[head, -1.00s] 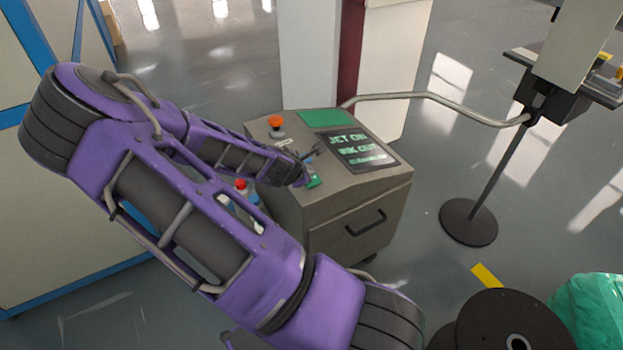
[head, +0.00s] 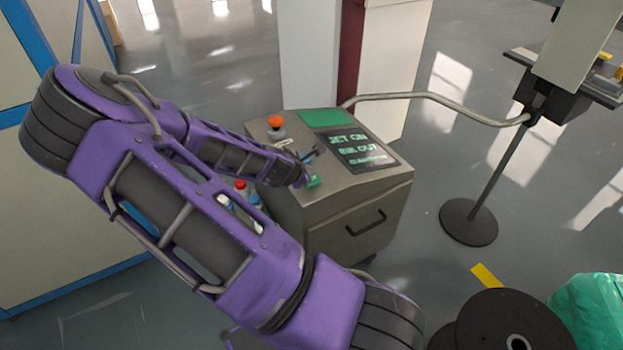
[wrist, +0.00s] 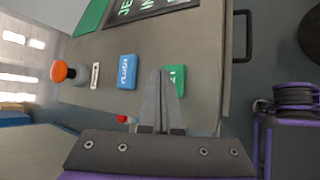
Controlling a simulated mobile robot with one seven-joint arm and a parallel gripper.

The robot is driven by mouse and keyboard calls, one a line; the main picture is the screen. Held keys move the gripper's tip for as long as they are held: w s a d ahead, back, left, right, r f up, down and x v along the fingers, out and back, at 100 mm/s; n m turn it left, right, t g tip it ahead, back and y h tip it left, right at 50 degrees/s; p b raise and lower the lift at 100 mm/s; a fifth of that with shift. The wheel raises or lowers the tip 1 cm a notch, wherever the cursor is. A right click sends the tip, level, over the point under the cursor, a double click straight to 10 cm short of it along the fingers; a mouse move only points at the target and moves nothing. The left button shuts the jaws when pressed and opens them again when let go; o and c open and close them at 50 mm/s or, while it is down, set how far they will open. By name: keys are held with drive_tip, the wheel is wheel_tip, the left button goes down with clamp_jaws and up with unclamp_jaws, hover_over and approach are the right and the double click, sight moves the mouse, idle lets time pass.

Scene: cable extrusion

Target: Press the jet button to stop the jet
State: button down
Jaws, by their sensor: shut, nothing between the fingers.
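The green button (wrist: 176,78) sits on the sloped grey top of the machine cabinet (head: 345,205). Its label is partly hidden by my fingers in the wrist view. It also shows as a small green patch in the head view (head: 314,181). My gripper (wrist: 160,74) is shut and empty, with its fingers over the left part of the green button in the wrist view. I cannot tell whether they touch it. In the head view my gripper (head: 318,148) reaches over the panel. The screen (head: 362,150) reads "JET ON" on its top line.
A blue button marked FLUSH (wrist: 127,71) lies left of my fingers. An orange-red mushroom button (wrist: 61,71) is farther left. A bent pipe (head: 430,97) runs from the cabinet to a stand (head: 470,220). Small bottles (head: 242,192) are beside the cabinet, behind my arm.

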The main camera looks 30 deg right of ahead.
drive_tip(key=shift+f, duration=0.35)
drive_tip(key=shift+f, duration=0.45)
idle(0.5)
idle(0.4)
drive_tip(key=shift+r+p, duration=0.75)
drive_tip(key=shift+r, duration=0.1)
drive_tip(key=shift+r, duration=0.15)
wheel_tip(320, 180, up, 5)
drive_tip(key=p, duration=0.4)
idle(0.4)
